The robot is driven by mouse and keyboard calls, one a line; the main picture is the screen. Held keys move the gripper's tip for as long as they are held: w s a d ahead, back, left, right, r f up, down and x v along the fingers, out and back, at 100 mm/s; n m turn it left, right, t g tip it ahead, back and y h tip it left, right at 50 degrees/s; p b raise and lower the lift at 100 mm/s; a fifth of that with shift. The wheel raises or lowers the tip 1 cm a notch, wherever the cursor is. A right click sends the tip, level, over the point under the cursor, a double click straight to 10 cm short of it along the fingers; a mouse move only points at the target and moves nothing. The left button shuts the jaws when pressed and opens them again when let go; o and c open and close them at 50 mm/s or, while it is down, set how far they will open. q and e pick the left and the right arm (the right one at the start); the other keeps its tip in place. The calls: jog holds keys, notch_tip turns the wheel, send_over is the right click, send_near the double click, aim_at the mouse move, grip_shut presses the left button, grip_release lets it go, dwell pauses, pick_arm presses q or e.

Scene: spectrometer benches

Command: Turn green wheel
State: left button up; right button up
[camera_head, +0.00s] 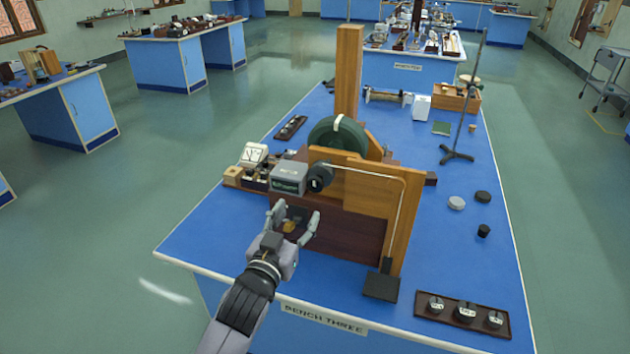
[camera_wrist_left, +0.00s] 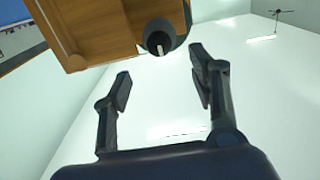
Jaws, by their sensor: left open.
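The green wheel (camera_head: 337,137) stands upright on the wooden apparatus on the blue bench, behind a wooden panel that hides its lower part. A pale band crosses its top rim. My left gripper (camera_head: 297,210) is open with nothing between its fingers. It is in front of the apparatus, lower and nearer than the wheel and apart from it. In the left wrist view the open fingers (camera_wrist_left: 160,72) point up toward a dark round knob (camera_wrist_left: 158,33) on the wooden panel (camera_wrist_left: 90,28). My right gripper is out of view.
The knob (camera_head: 320,177) and a grey box (camera_head: 289,177) stand close above my left gripper. A tall wooden post (camera_head: 348,75) rises behind the wheel. A bent metal rod (camera_head: 400,215) runs down the panel's right side. A tray of weights (camera_head: 462,314) lies front right.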

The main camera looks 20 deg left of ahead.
aim_at(314, 187)
pick_arm(q)
jog(key=w+p, duration=0.1)
jog(key=w, duration=0.3)
jog(key=w+p, duration=0.1)
jog(key=w, duration=0.7)
jog(key=shift+d+p, duration=0.3)
jog(key=shift+p, duration=0.1)
jog(key=shift+c, duration=0.6)
grip_shut()
